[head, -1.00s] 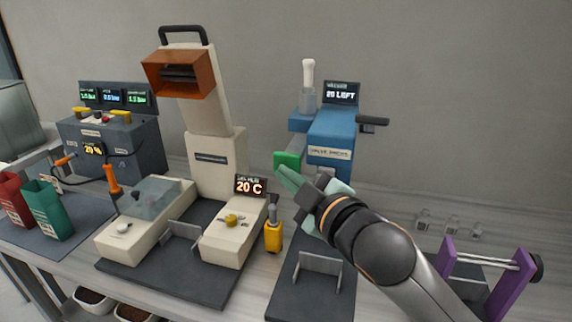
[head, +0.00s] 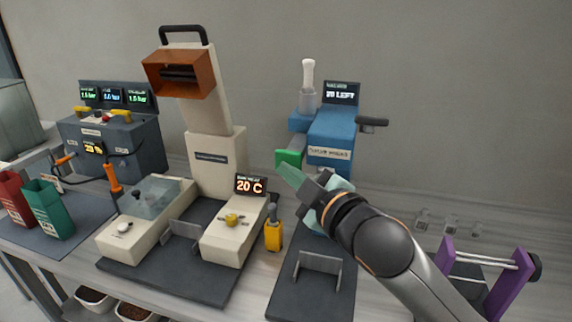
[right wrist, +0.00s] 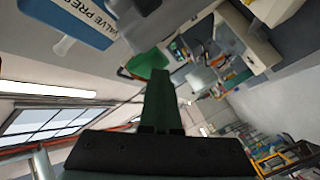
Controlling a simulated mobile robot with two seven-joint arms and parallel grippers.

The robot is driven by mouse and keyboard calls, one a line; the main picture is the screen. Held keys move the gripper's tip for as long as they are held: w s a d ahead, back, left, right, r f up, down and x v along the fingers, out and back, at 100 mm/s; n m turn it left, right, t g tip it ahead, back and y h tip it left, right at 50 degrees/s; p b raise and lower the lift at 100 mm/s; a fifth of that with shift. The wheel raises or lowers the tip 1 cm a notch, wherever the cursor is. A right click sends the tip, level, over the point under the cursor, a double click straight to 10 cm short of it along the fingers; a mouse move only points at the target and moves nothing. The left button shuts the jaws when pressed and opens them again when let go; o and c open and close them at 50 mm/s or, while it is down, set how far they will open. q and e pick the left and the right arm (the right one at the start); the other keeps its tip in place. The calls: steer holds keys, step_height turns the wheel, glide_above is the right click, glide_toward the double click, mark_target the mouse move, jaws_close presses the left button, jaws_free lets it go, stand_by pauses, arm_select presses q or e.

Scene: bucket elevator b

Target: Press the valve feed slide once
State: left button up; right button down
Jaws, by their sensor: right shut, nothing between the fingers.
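The blue valve press (head: 333,133) stands at the back of the table, with a screen (head: 341,92) reading 20 LEFT. Its feed slide shows as a green block (head: 288,159) on a grey bar at the press's left side. In the right wrist view the green block (right wrist: 150,62) lies just beyond the fingertips. My right gripper (head: 290,175) is shut and empty, its tips just below and in front of the green block. Whether they touch it I cannot tell. The valve press (right wrist: 75,20) also shows at the top left there. My left gripper is not in view.
A cream machine with a 20 C display (head: 250,186) stands left of the press, with a yellow-handled tool (head: 273,235) beside it. A dark base plate with a metal bracket (head: 318,268) lies in front. A purple-ended rack (head: 512,285) stands at right.

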steer(key=shift+w+d, duration=0.25)
steer(key=shift+w, duration=0.35)
stand_by(0.3)
steer(key=shift+s, duration=0.1)
steer(key=s+p, duration=0.1)
steer(key=s+a, duration=0.1)
steer(key=s, duration=0.1)
steer(key=shift+p, duration=0.35)
stand_by(0.4)
steer(key=shift+s+a+p, duration=0.2)
steer(key=shift+s+a, duration=0.1)
steer(key=shift+s, duration=0.5)
steer(key=shift+s+a+p, duration=0.2)
steer(key=shift+s+a, duration=0.05)
steer(key=shift+s, duration=0.6)
steer(key=shift+s+a+p, duration=0.2)
steer(key=shift+s+a, duration=0.1)
steer(key=shift+s, duration=0.5)
